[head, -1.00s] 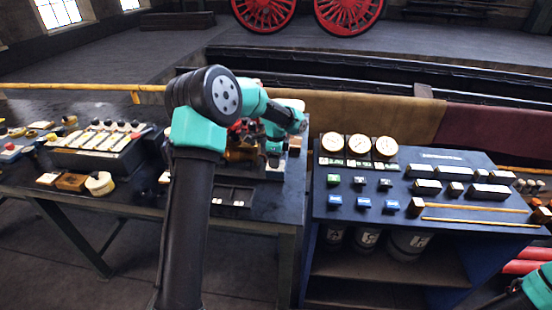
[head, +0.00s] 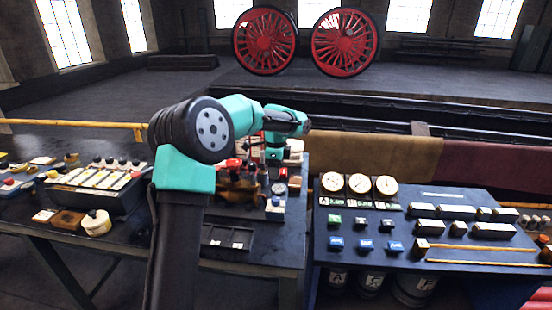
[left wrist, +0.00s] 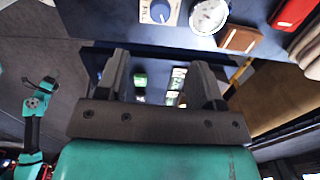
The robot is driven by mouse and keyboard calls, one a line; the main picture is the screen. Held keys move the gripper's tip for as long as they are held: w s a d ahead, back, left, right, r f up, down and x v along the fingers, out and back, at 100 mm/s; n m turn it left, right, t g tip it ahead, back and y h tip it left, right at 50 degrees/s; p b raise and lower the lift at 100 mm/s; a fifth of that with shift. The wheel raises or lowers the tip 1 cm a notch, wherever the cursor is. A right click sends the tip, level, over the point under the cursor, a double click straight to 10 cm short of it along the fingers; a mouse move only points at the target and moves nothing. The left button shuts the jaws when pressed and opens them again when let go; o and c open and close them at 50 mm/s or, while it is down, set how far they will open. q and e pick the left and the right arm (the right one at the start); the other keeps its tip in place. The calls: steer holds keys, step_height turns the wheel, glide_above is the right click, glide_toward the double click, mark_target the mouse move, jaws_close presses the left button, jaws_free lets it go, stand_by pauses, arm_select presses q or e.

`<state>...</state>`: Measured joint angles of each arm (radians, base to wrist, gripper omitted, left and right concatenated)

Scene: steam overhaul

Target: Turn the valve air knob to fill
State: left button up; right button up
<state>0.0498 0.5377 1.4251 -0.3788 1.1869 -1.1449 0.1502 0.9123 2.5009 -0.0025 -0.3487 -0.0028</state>
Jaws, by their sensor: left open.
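A blue round knob on a white plate (left wrist: 160,11) shows at the top of the left wrist view, beside a round white gauge (left wrist: 208,16). In the head view the small blue knob (head: 276,201) sits at the left bench's right end, below a dark-rimmed gauge (head: 279,188). My left gripper (left wrist: 160,60) is open and empty, its fingers apart from the knob. In the head view its fingers are hard to make out. My right gripper (left wrist: 45,82) is small at the left of the left wrist view; its jaws are unclear.
A red and brown valve assembly (head: 238,187) stands left of the knob, and a black tray (head: 226,238) lies in front. A blue panel (head: 440,215) with three gauges and several labelled blocks stands right, across a gap. A red item (left wrist: 292,12) lies near the gauge.

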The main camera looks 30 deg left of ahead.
arm_select(q)
steer(key=shift+r, duration=2.15)
